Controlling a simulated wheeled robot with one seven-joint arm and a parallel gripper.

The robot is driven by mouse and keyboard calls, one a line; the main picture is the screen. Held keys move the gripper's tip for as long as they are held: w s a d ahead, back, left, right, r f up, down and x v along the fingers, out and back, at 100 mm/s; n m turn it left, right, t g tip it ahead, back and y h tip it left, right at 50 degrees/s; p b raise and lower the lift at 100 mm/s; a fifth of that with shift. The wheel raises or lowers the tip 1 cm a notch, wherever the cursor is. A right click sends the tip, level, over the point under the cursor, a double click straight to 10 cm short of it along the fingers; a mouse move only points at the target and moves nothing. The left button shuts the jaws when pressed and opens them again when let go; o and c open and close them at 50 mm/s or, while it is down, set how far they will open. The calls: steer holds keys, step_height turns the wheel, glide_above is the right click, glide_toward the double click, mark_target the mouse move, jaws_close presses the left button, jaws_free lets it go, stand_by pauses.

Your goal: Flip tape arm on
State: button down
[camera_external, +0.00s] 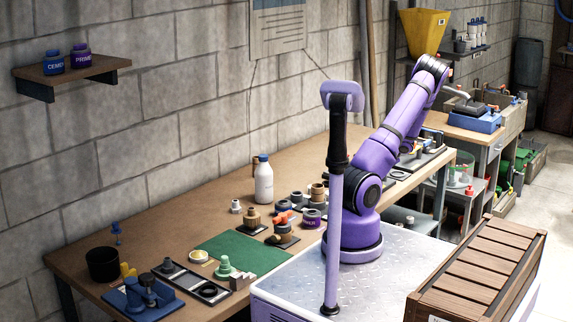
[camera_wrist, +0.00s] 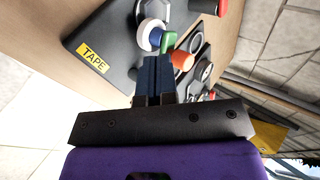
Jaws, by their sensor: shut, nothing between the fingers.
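In the wrist view a dark plate (camera_wrist: 115,35) with a yellow TAPE label (camera_wrist: 93,57) lies on the wooden bench. On it stand a white roll (camera_wrist: 150,33), a green part (camera_wrist: 168,42) and an orange part (camera_wrist: 182,61). I cannot tell which of these is the tape arm. My gripper (camera_wrist: 155,62) is shut and empty, its dark fingers pointing at the plate beside the roll and the green part. The fingers hide part of the plate, and contact cannot be told. In the outside view my arm hides the gripper.
Dark ring-shaped parts (camera_wrist: 194,43) and a red-topped part (camera_wrist: 207,6) lie near the plate. In the outside view, the bench (camera_external: 150,205) carries a white bottle (camera_external: 263,183), a green mat (camera_external: 235,250) and several fittings. A blue box (camera_external: 476,121) stands beyond the arm.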

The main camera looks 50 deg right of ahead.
steer(key=s+a+r, duration=0.4)
steer(key=s+r, duration=0.3)
steer(key=s, duration=0.1)
steer(key=shift+a, duration=0.3)
stand_by(0.3)
